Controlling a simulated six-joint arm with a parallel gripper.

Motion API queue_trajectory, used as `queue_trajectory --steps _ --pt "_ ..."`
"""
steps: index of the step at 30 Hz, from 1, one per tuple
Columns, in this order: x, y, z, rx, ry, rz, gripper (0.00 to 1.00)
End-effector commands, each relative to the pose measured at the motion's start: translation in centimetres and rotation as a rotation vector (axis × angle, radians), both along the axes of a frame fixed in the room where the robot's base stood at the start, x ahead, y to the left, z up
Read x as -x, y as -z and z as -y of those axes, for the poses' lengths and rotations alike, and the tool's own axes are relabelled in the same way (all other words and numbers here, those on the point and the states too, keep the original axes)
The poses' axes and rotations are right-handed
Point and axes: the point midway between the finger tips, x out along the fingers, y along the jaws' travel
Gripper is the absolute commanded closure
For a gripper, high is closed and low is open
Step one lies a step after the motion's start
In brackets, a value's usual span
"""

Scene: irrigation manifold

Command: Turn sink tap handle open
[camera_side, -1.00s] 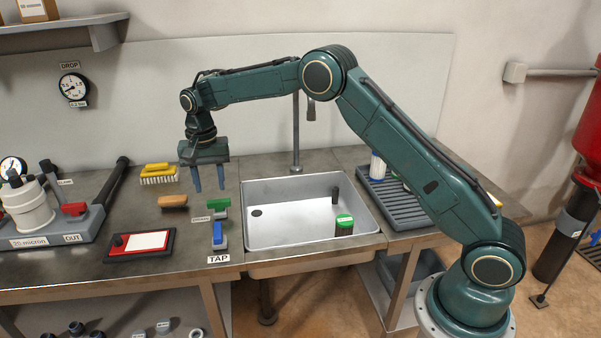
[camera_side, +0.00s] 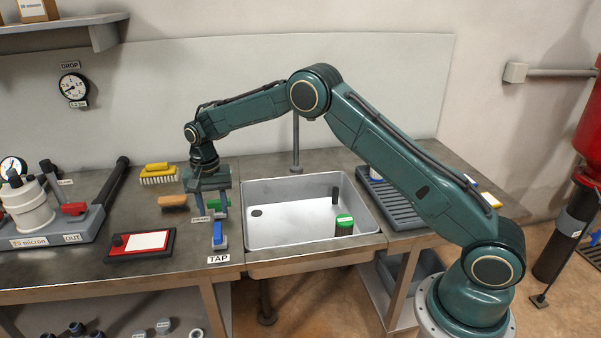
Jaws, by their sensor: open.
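The tap handle (camera_side: 219,236) is blue and stands upright on the bench just behind the TAP label, left of the sink. My gripper (camera_side: 211,213) points down, open and empty, with its two blue fingers just behind the tap handle in the picture. Between and behind the fingers is a green handle (camera_side: 213,201) with a small label, partly hidden by my gripper. I cannot tell whether a finger touches the green handle. The fingers look apart from the blue handle.
The steel sink (camera_side: 287,242) lies right of the handles, with a green-topped cylinder (camera_side: 344,224) inside. A wooden-backed brush (camera_side: 173,201) and a yellow brush (camera_side: 159,174) lie left of my gripper. A red-framed board (camera_side: 140,243) lies at front left.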

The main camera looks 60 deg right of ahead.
Motion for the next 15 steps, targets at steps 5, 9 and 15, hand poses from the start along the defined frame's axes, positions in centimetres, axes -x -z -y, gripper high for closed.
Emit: queue_trajectory --steps 5,9,15 --pt "0.1 2.9 0.0 0.0 0.0 -0.003 0.59" --pt "0.1 4.8 0.0 0.0 0.0 -0.003 0.59" --pt "0.1 6.6 0.0 0.0 0.0 -0.001 0.59"
